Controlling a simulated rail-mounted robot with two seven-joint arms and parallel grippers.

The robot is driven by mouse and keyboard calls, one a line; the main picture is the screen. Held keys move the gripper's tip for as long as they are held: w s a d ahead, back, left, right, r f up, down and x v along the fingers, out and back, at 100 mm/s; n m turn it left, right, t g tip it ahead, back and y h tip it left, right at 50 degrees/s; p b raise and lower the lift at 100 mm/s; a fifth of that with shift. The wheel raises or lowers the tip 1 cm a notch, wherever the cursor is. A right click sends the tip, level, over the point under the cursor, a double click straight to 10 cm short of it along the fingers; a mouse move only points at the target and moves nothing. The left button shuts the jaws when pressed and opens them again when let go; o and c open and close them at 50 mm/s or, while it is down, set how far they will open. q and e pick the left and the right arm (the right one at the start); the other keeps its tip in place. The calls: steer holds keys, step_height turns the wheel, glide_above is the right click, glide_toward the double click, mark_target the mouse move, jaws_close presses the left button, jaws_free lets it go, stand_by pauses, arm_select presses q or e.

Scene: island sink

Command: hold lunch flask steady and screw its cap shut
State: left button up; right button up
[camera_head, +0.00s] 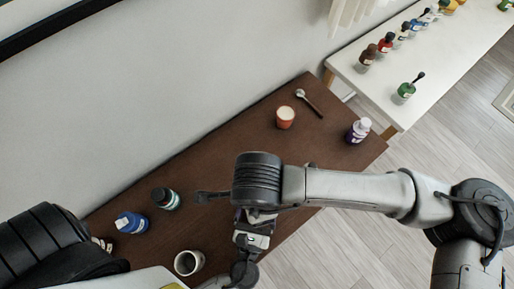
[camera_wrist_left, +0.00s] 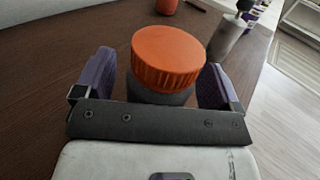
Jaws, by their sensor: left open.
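The lunch flask, with an orange ribbed cap (camera_wrist_left: 168,58) and a dark body (camera_wrist_left: 158,95), stands upright in the left wrist view. The cap sits on top; whether it is tight cannot be told. My left gripper (camera_wrist_left: 155,85) is open, with its purple-padded fingers on either side of the flask's body below the cap. I cannot make out the flask in the head view, where my left arm covers the lower left. My right gripper (camera_head: 250,245) hangs over the table's front part; its fingertips are not clear.
The brown table (camera_head: 240,125) holds an orange cup (camera_head: 285,117), a spoon (camera_head: 309,102), a purple-and-white bottle (camera_head: 357,131), a blue bottle (camera_head: 131,223), a dark green-labelled bottle (camera_head: 165,198) and a pale mug (camera_head: 188,262). A white table (camera_head: 440,60) with several bottles stands beyond.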

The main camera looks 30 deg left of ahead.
arm_select(q)
steer(key=v, duration=1.3)
steer(key=shift+s+d, duration=0.15)
steer(key=shift+s, duration=0.2)
